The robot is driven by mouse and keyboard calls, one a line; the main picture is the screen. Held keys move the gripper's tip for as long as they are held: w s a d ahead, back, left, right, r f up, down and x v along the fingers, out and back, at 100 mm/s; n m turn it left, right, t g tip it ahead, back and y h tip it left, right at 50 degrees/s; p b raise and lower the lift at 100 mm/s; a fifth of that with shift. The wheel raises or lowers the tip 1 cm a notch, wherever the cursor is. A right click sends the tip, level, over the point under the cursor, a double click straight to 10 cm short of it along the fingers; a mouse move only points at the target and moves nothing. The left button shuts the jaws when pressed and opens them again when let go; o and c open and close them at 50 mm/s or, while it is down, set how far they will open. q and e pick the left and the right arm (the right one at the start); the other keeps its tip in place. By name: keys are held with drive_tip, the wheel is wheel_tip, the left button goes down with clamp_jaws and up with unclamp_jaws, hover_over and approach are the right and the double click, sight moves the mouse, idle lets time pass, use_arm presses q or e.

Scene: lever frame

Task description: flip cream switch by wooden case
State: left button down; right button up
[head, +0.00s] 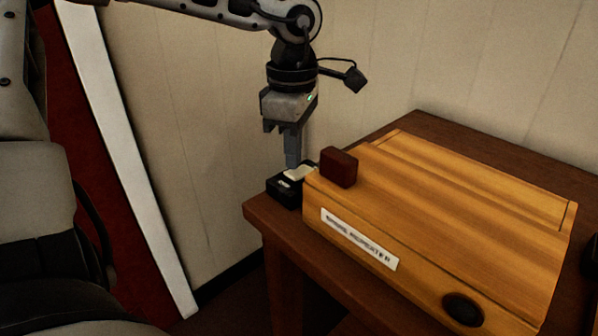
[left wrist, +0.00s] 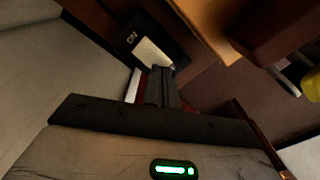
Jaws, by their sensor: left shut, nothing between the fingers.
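The cream switch (head: 299,172) sits on a small black box (head: 284,191) at the left end of the table, beside the wooden case (head: 440,215). The fingertips (left wrist: 162,72) also show at the switch's edge in the left wrist view. My right gripper is not in view.
A dark red block (head: 339,167) stands on the case's left end, close to my left gripper. The case has a white label and a dark round knob (head: 463,309) in front. The brown table (head: 430,124) stands near the panelled wall. A dark object shows at the right edge.

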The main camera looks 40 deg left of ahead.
sight(294, 174)
use_arm(q)
drive_tip(key=shift+f+b, duration=0.75)
drive_tip(key=shift+f, duration=0.15)
drive_tip(key=shift+r, duration=0.1)
drive_tip(key=shift+r+p, duration=2.6)
drive_tip(key=shift+r, duration=0.95)
drive_tip(key=shift+f, duration=0.1)
